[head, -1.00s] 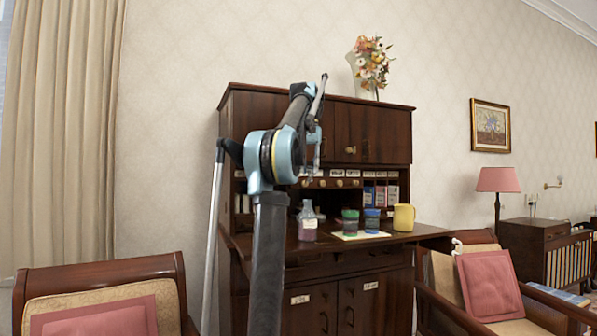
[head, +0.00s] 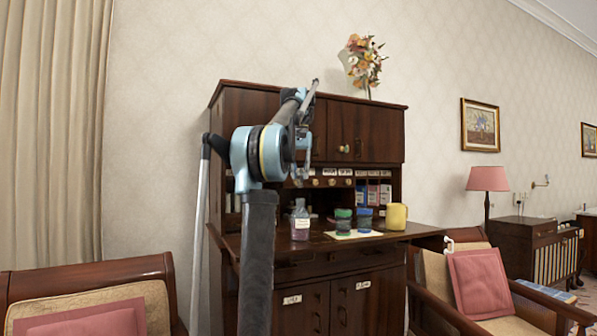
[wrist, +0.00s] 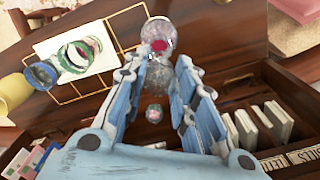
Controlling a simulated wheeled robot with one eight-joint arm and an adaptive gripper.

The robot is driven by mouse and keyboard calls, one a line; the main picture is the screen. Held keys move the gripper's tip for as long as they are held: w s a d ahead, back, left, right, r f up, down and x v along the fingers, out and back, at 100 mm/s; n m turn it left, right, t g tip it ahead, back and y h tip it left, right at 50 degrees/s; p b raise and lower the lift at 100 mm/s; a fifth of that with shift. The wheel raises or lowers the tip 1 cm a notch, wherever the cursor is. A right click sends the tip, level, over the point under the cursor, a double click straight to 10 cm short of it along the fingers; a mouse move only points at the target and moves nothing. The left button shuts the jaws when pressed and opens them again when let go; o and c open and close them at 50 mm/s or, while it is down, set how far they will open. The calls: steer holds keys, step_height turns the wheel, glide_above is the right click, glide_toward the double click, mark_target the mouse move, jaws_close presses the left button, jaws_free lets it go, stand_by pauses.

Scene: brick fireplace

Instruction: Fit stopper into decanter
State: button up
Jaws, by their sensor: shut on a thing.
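The decanter (head: 300,222) is clear glass with dark red liquid and a pale label, standing upright on the desk. It also shows from above in the wrist view (wrist: 158,32), just beyond the fingertips. My gripper (head: 300,172) is above it in the head view, pointing down. In the wrist view, my gripper (wrist: 158,72) is shut on the clear glass stopper (wrist: 157,78) between its blue fingers. The stopper overlaps the decanter's near side in that view, so I cannot tell the exact gap, but it looks apart from the neck in the head view.
Green (head: 343,221) and blue (head: 365,220) jars on a pale sheet and a yellow mug (head: 396,216) stand right of the decanter. The hutch's pigeonholes (head: 375,190) rise behind. Armchairs (head: 480,290) flank the desk (head: 330,250). A small round object (wrist: 154,113) lies below the fingers.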

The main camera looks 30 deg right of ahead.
mark_target(300, 177)
steer(key=shift+f, duration=1.7)
steer(key=shift+s+f, duration=0.1)
steer(key=shift+f, duration=1.55)
stand_by(0.6)
steer(key=o, duration=1)
steer(key=shift+r, duration=5.9)
